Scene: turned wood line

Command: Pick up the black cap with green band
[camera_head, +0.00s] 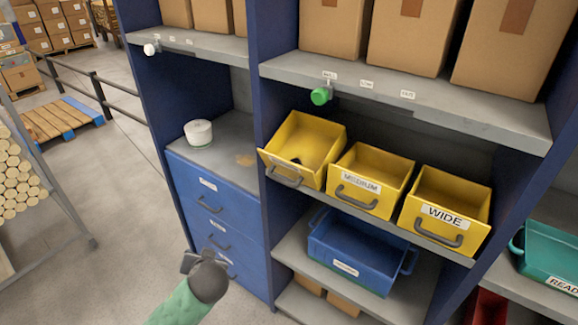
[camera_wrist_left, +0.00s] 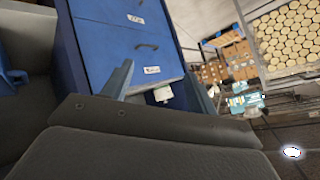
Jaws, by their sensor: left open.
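I cannot make out a black cap with a green band in either view. A small dark shape shows inside the left yellow bin (camera_head: 322,138) in the head view; I cannot tell whether it is an object or a shadow. My left gripper (camera_head: 190,262) is low in front of the blue drawer cabinet (camera_head: 205,185), apart from it. In the left wrist view its two fingers (camera_wrist_left: 160,74) stand apart, with no object visibly held between them. A small white thing (camera_wrist_left: 162,94) shows beyond, between the fingers. My right gripper is not in view.
A white round container (camera_head: 199,132) stands on the cabinet top. A green knob (camera_head: 321,96) hangs at the upper shelf edge. Yellow bins labelled MEDIUM (camera_head: 368,190) and WIDE (camera_head: 445,215) stand beside the left one, above a blue bin (camera_head: 350,255).

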